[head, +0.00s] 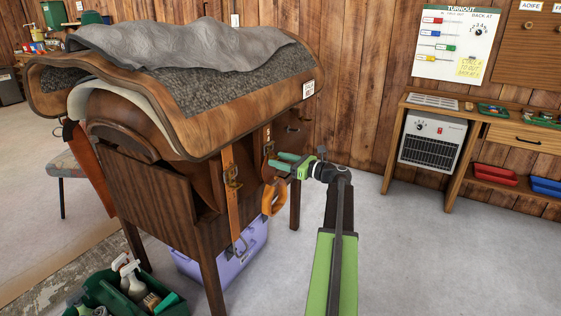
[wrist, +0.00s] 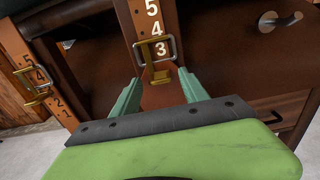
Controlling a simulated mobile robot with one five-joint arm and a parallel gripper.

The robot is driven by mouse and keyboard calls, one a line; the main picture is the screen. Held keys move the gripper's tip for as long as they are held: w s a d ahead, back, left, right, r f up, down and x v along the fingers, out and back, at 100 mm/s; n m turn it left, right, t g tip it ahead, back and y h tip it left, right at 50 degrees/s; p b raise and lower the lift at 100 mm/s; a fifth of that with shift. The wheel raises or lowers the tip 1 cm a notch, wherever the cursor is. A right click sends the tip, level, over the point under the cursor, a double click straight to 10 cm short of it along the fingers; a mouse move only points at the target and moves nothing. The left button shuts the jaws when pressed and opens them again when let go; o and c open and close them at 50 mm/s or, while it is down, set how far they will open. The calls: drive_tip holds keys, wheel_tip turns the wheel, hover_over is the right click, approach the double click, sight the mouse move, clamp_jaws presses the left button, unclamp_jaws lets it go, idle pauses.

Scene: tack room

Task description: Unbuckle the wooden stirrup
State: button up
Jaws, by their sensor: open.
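The wooden stirrup (head: 273,199) is an orange-brown loop hanging below a leather strap on the right of the saddle stand in the head view. Its strap (wrist: 144,17) carries white numbers 5, 4 and 3 in the wrist view. A metal buckle (wrist: 181,48) with a brass-coloured piece (wrist: 161,77) sits by the 3. My gripper (wrist: 160,88) is open just below and in front of this buckle, one green finger toward each side of the strap. In the head view my gripper (head: 281,164) is close to the strap; contact cannot be told.
A second numbered strap (head: 229,160) with its own buckle (wrist: 38,86) hangs to the left, ending in a metal stirrup (head: 240,248). A purple box (head: 250,247) and green caddy (head: 108,292) are on the floor. Floor right of my arm is clear.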

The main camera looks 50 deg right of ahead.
clamp_jaws()
drive_tip(key=r+g+p, duration=0.1)
drive_tip(key=p, duration=0.2)
drive_tip(key=s+r+g+p, duration=0.1)
drive_tip(key=p, duration=0.2)
drive_tip(key=shift+d+r+h+p, duration=0.1)
drive_tip(key=shift+d+h+p, duration=0.05)
drive_tip(key=shift+h+p, duration=0.15)
drive_tip(key=r+g+h+p, duration=0.1)
drive_tip(key=g+p, duration=0.2)
drive_tip(key=p, duration=0.4)
drive_tip(key=s+r+g+p, duration=0.1)
drive_tip(key=g+p, duration=0.3)
drive_tip(key=p, duration=0.4)
drive_tip(key=r+g+h+p, duration=0.1)
drive_tip(key=r+g+p, duration=0.2)
drive_tip(key=p, duration=0.4)
drive_tip(key=shift+s+d+r+g+h+p, duration=0.1)
drive_tip(key=shift+s+d+g+h+p, duration=0.1)
drive_tip(key=shift+g+h+p, duration=0.25)
unclamp_jaws()
